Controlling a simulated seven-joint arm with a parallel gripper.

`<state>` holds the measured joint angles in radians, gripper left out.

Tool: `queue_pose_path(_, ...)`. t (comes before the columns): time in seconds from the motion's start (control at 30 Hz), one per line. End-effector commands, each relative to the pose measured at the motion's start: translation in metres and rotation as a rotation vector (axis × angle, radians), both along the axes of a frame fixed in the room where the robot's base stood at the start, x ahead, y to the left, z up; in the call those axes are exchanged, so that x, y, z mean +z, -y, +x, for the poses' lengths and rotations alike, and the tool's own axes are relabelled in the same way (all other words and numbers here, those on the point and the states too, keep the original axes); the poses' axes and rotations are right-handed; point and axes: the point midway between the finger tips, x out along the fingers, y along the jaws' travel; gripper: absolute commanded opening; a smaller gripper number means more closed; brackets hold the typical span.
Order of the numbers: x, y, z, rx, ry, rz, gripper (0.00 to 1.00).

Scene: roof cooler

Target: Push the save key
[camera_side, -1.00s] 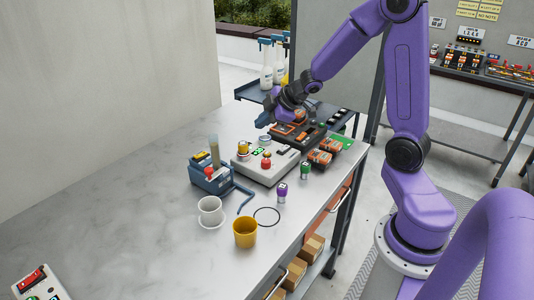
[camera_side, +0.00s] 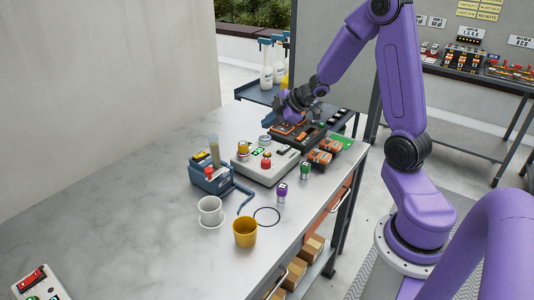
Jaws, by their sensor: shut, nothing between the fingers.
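My gripper (camera_side: 282,114) is shut and empty. It is at the far end of the table, over or just behind the dark device with orange panels (camera_side: 300,135). I cannot tell whether its tips touch anything. A light grey control box (camera_side: 265,163) stands in front of that device. No key's lettering is readable, so I cannot tell which one is the save key.
A blue device (camera_side: 211,178) with a red knob stands left of the grey box.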

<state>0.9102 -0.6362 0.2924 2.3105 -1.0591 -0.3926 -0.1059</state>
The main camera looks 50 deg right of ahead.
Motion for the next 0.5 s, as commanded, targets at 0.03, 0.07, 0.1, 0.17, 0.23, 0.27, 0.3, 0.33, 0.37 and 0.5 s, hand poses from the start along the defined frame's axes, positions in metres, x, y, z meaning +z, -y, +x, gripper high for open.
queue_pose_path(0.03, -0.006, 0.0, -0.001, -0.001, -0.005, 0.002, 0.0)
queue_pose_path(0.07, -0.009, 0.0, -0.001, -0.002, -0.005, 0.003, 0.0)
queue_pose_path(0.1, -0.013, 0.0, -0.001, -0.003, -0.004, 0.001, 0.0)
queue_pose_path(0.17, -0.02, 0.001, -0.001, -0.005, -0.004, -0.002, 0.0)
queue_pose_path(0.23, -0.029, 0.0, -0.001, -0.002, -0.005, 0.001, 0.0)
queue_pose_path(0.27, -0.033, 0.0, 0.0, -0.002, -0.005, 0.001, 0.0)
queue_pose_path(0.3, -0.038, 0.0, -0.001, -0.002, -0.005, 0.001, 0.0)
queue_pose_path(0.33, -0.042, 0.0, -0.001, -0.003, -0.004, 0.0, 0.0)
queue_pose_path(0.37, -0.046, 0.0, -0.001, -0.003, -0.005, -0.001, 0.0)
queue_pose_path(0.5, -0.06, 0.0, 0.0, -0.003, -0.003, -0.001, 0.0)
